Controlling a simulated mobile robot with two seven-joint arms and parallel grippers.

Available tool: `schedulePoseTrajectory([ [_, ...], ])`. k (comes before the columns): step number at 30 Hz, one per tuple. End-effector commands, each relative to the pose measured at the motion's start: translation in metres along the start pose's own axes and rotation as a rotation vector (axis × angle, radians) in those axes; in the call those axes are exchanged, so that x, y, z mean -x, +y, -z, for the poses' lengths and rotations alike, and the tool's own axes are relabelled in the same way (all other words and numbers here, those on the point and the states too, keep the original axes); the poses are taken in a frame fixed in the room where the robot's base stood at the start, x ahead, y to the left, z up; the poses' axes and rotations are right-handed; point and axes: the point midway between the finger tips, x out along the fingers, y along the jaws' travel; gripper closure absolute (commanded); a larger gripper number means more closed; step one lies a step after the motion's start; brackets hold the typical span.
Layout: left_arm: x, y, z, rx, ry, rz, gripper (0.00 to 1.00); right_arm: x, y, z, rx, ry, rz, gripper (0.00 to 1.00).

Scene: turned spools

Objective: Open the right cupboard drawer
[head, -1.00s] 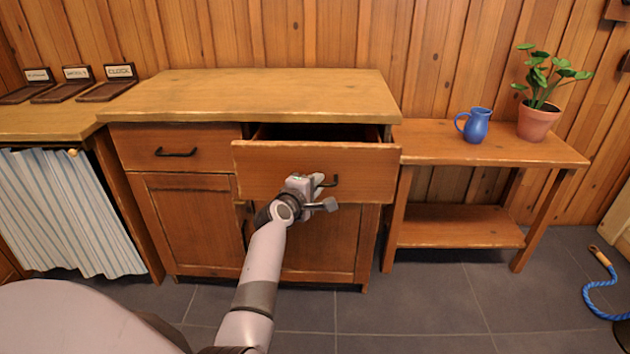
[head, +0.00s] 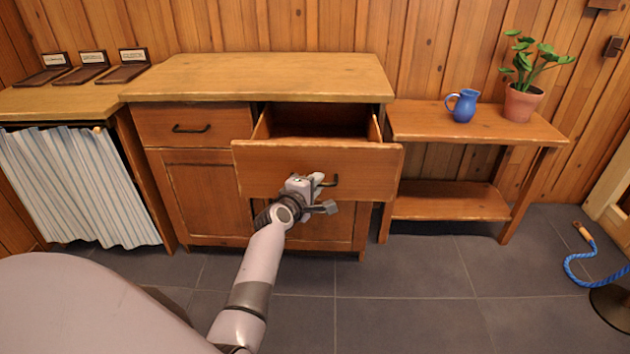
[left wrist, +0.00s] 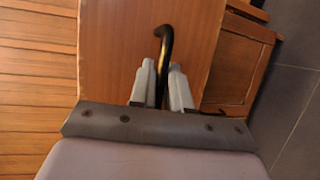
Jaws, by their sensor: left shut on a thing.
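The right cupboard drawer (head: 270,168) is pulled well out of the wooden cupboard (head: 260,78), and its inside shows from above as empty where I can see. My left gripper (head: 318,184) is at the drawer's front, shut on the dark handle (head: 333,181). In the left wrist view the two fingers (left wrist: 162,84) sit on either side of the curved black handle (left wrist: 165,42), against the drawer front (left wrist: 200,35). The gripper hides part of the handle in the head view. My right gripper is not in view.
The left drawer (head: 190,127) is closed, with doors below. A low side table (head: 440,120) to the right bears a blue jug (head: 463,106) and a potted plant (head: 522,100). The tiled floor (head: 400,290) in front is clear.

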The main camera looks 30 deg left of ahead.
Motion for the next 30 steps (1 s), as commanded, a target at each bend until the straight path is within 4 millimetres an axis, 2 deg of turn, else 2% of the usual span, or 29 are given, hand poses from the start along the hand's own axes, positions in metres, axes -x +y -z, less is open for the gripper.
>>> schedulePoseTrajectory([
  [17, 0.0004, -0.0003, -0.0023, 0.001, -0.004, 0.001, 1.0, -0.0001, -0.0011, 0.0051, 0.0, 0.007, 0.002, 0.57],
  [18, 0.0004, -0.0003, -0.0023, 0.001, -0.004, 0.001, 0.77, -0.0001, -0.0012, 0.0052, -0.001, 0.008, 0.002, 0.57],
  [30, 0.0006, 0.0006, -0.0014, 0.0, -0.001, 0.0, 0.77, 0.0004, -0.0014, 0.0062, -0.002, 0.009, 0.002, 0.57],
])
